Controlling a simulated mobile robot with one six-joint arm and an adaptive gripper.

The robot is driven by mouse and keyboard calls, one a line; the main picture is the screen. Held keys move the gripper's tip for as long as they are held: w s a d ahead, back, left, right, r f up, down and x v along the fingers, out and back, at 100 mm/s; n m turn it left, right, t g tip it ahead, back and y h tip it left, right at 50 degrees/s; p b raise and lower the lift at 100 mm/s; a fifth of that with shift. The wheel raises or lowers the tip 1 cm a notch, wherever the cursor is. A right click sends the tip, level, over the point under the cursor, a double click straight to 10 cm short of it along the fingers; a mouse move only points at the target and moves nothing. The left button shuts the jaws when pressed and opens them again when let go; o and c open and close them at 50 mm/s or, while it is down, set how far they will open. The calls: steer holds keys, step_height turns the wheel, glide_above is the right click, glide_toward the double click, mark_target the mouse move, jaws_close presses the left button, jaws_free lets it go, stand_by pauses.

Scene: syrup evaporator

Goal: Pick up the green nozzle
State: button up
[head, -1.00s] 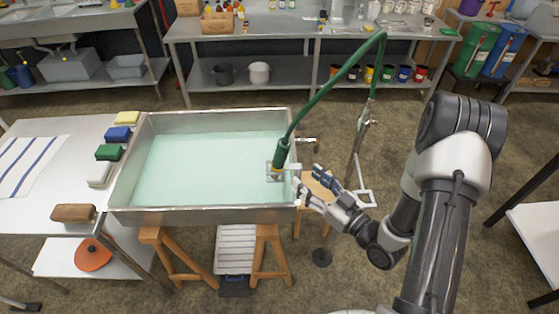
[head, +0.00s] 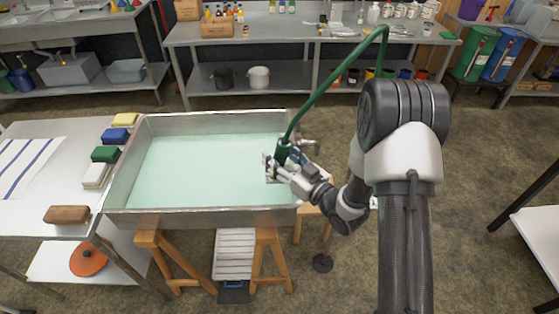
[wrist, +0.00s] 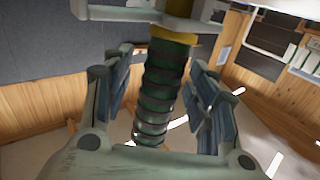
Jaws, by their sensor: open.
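The green nozzle (head: 283,152) hangs at the end of a green hose (head: 345,68), at the right rim of a shallow metal pan (head: 205,217). My gripper (head: 280,164) is at the nozzle in the head view, partly covering its lower part. In the wrist view the ribbed green nozzle (wrist: 162,95) stands between my open fingers (wrist: 160,90), with a visible gap on each side. A yellow ring and a pale bracket (wrist: 150,14) show at the top of that view. The nozzle's tip is hidden in the head view.
The pan rests on wooden trestles (head: 262,258) and holds pale green liquid. Coloured sponges (head: 106,153) and a wooden-backed brush (head: 67,214) lie on the table at left. A long metal bench (head: 250,30) stands behind. Open floor lies to the right.

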steer(key=shift+c, duration=0.4)
jaws_close()
step_height(320, 180, up, 9)
steer(key=p, duration=0.5)
steer(key=shift+r+p, duration=0.15)
steer(key=shift+p, duration=0.15)
steer(key=shift+r+p, duration=0.55)
steer(key=shift+p, duration=0.05)
steer(key=shift+g+p, duration=0.3)
steer(key=shift+p, duration=0.1)
